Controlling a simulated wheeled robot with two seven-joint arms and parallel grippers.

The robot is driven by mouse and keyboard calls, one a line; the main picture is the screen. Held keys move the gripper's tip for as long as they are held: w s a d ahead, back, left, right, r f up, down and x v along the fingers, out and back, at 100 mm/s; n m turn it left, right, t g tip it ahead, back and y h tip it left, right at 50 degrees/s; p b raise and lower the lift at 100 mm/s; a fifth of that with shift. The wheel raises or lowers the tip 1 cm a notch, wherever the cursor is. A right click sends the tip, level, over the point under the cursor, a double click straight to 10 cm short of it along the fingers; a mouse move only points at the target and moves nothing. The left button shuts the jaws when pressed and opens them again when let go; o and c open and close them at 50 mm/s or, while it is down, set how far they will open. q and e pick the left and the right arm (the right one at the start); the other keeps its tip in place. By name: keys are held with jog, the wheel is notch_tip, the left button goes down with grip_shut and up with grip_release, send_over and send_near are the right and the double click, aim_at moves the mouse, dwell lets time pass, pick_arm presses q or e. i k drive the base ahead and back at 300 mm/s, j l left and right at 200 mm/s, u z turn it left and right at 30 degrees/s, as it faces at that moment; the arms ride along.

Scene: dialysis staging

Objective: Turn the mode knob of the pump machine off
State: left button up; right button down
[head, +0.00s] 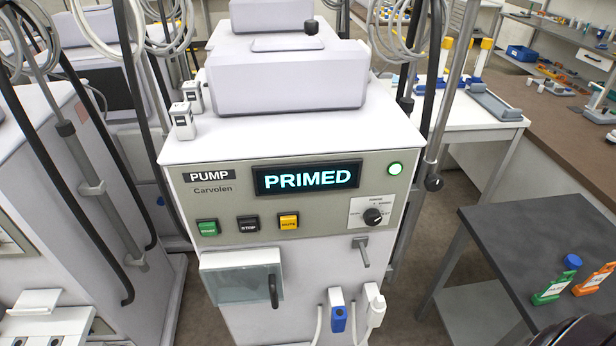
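The pump machine (300,150) stands upright in the middle of the head view, facing me. Its display (306,179) reads PRIMED, and a green lamp (395,168) to the right of the display is lit. The mode knob (373,216) is a small black round knob on a white label plate (358,229) at the right of the front panel. The print around the knob is too small to read for sure, so I cannot tell its exact setting. Neither of my grippers is clearly in view, and nothing touches the knob.
Green, black and amber buttons (289,222) sit left of the knob. A grey lever (361,251) sticks out just below it. A pole (445,110) stands right of the machine. A dark table (540,240) with green and orange items is at the right. The space before the knob looks clear.

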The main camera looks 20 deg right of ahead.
aim_at(372, 217)
jog(key=z, duration=1.25)
